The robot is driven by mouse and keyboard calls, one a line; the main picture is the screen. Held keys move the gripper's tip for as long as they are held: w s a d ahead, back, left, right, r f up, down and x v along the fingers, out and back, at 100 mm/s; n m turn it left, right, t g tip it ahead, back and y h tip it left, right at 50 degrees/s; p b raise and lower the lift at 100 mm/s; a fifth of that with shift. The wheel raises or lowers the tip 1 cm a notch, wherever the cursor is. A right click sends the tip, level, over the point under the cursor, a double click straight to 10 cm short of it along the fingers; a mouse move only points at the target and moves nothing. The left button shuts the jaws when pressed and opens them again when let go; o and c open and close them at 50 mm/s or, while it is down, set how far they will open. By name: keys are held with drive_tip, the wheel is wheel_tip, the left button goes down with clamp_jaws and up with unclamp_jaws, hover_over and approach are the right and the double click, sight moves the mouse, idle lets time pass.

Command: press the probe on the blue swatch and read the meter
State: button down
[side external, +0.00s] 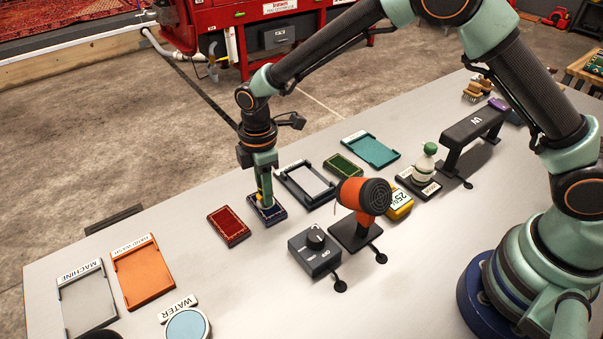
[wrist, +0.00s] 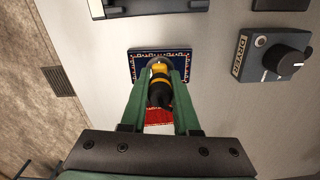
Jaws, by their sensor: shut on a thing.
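My gripper (side external: 264,198) is shut on the probe, a yellow and black tool (wrist: 160,85) between its green fingers in the wrist view. The probe points down at the blue swatch (side external: 279,213), a small dark blue rug piece with a patterned border. Its tip is over the swatch, seemingly at its surface; the exact contact is hidden by the fingers. The swatch also shows around the fingertips in the wrist view (wrist: 186,57). The yellow meter (side external: 399,207) lies behind the orange dryer; its display seems to read about 25%, partly covered.
A red swatch (side external: 228,226) lies left of the blue one, a green swatch (side external: 343,166) beyond it. An empty dark-framed tray (side external: 290,182) is close by. The orange dryer (side external: 362,197) and dial box (side external: 315,255) stand to the right. Orange (side external: 120,270) and grey trays (side external: 66,300) lie front left.

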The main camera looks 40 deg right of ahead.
drive_tip(key=shift+r, duration=3.5)
drive_tip(key=s+d+r+m, duration=0.45)
drive_tip(key=d+m, duration=0.35)
drive_tip(key=d, duration=0.3)
drive_tip(key=s+d+r+m, duration=0.4)
drive_tip(key=s+d+m, duration=0.2)
drive_tip(key=d+m, duration=0.3)
drive_tip(key=s+a+r+n, duration=0.1)
drive_tip(key=s+a+n, duration=0.1)
drive_tip(key=a+n, duration=0.95)
drive_tip(key=s+a+r+n, duration=0.15)
drive_tip(key=a+n, duration=0.45)
drive_tip(key=a, duration=1.1)
drive_tip(key=shift+m, duration=0.25)
drive_tip(key=f, duration=1.9)
drive_tip(key=shift+s+f, duration=0.25)
drive_tip(key=shift+s, duration=0.1)
